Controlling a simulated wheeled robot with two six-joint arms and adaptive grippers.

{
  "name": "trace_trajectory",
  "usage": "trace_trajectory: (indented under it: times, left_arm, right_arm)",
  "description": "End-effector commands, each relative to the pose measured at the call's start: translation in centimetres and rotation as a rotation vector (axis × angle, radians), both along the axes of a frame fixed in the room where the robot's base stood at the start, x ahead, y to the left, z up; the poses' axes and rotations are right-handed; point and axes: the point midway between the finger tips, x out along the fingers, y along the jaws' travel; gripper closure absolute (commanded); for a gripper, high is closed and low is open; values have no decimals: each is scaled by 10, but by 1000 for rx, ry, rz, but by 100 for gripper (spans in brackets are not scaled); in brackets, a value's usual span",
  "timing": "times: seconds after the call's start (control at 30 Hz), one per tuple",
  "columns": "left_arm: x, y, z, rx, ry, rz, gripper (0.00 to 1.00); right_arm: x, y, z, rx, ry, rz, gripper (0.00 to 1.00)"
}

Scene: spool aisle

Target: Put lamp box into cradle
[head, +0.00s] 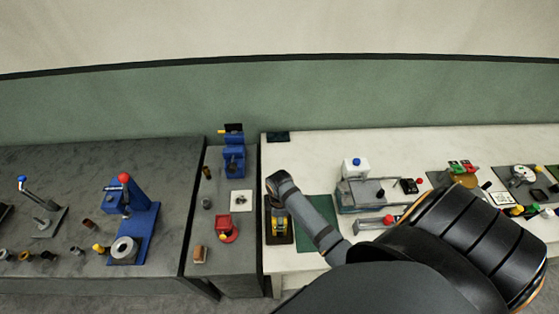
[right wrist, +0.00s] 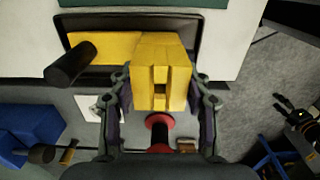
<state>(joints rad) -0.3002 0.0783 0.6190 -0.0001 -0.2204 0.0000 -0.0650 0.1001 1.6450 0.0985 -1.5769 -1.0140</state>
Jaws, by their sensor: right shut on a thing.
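A yellow box, which I take as the lamp box (right wrist: 160,80), sits between the fingers of my right gripper (right wrist: 165,105). The gripper is shut on it, with a finger along each side. A yellow arm with a black cylinder (right wrist: 70,65) sticks out to the left of it. The box is over or in a dark rimmed tray (right wrist: 140,20), possibly the cradle; I cannot tell whether it touches the tray.
A green mat (head: 315,235) lies right of the tray. A red-based object (head: 227,229), a white square plate (head: 241,200) and a blue device (head: 234,158) stand on the narrow grey table to the left. A grey fixture with a white bottle (head: 355,168) stands farther right.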

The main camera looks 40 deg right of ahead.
Motion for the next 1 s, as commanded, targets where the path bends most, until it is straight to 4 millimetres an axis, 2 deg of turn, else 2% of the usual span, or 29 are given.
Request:
trace_trajectory:
  times: [0.1,0.13,0.27,0.57,0.67,0.77,1.0]
  left_arm:
    - [0,0,0,0,0,0,48]
    - [0,0,0,0,0,0,48]
    - [0,0,0,0,-1,0,48]
    - [1,1,0,1,-1,0,48]
    - [1,1,-3,1,-2,0,48]
    - [1,1,-8,1,-2,-1,48]
    - [1,1,-23,2,-3,-1,48]
  right_arm:
    - [0,0,-2,0,-1,0,100]
    - [0,0,-2,0,0,0,48]
    - [0,0,-2,0,0,0,30]
    - [0,0,-1,0,0,-1,29]
    - [1,0,5,0,-4,-1,29]
    - [1,0,22,0,-6,0,29]
    - [1,0,81,-1,-7,0,29]
